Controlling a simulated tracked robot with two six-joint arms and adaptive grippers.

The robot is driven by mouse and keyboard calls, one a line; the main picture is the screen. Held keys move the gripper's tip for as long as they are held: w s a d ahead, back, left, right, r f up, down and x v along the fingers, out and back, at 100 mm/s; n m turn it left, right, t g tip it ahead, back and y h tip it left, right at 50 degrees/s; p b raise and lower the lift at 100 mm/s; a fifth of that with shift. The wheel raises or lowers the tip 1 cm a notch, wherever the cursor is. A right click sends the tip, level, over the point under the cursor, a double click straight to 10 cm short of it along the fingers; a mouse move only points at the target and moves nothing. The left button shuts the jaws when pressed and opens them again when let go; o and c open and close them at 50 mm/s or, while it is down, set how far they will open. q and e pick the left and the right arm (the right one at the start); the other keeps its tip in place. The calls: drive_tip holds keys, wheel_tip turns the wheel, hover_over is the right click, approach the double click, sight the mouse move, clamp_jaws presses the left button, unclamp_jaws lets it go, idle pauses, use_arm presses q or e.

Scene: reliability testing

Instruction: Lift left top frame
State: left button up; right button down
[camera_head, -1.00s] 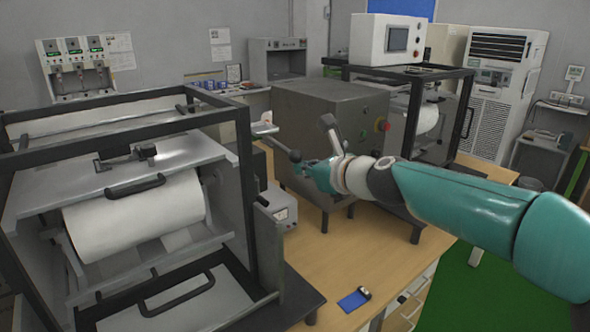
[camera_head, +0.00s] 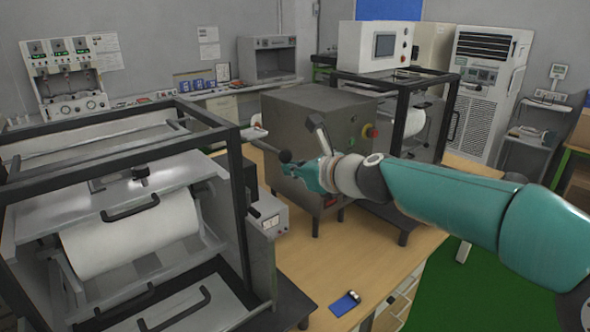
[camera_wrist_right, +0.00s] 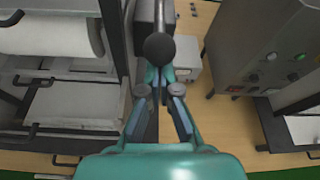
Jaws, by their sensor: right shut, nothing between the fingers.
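The left machine has a black top frame (camera_head: 233,130) of bars over a grey sloping plate. A lever with a round black knob (camera_head: 284,156) sticks out beside the frame's right side. In the right wrist view the knob (camera_wrist_right: 160,47) is just ahead of my fingertips. My right gripper (camera_head: 302,168) is close to the knob, on its right. In the wrist view my right gripper (camera_wrist_right: 160,78) has its fingertips together, with nothing held. Whether the fingertips touch the knob or lever is unclear. My left gripper is not in view.
A white roll (camera_head: 130,235) lies under the left machine's plate. A grey cabinet (camera_head: 300,120) stands close behind my right gripper. A second framed machine (camera_head: 410,120) is farther right. A blue item (camera_head: 345,303) lies on the wooden table (camera_head: 290,270), whose front is mostly clear.

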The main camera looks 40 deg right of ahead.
wheel_tip(320, 180, down, 5)
drive_tip(key=b, duration=0.5)
drive_tip(key=r+p+v, duration=0.1)
drive_tip(key=p+v, duration=0.2)
drive_tip(key=v, duration=0.7)
drive_tip(key=shift+d+r, duration=0.25)
drive_tip(key=shift+r, duration=0.25)
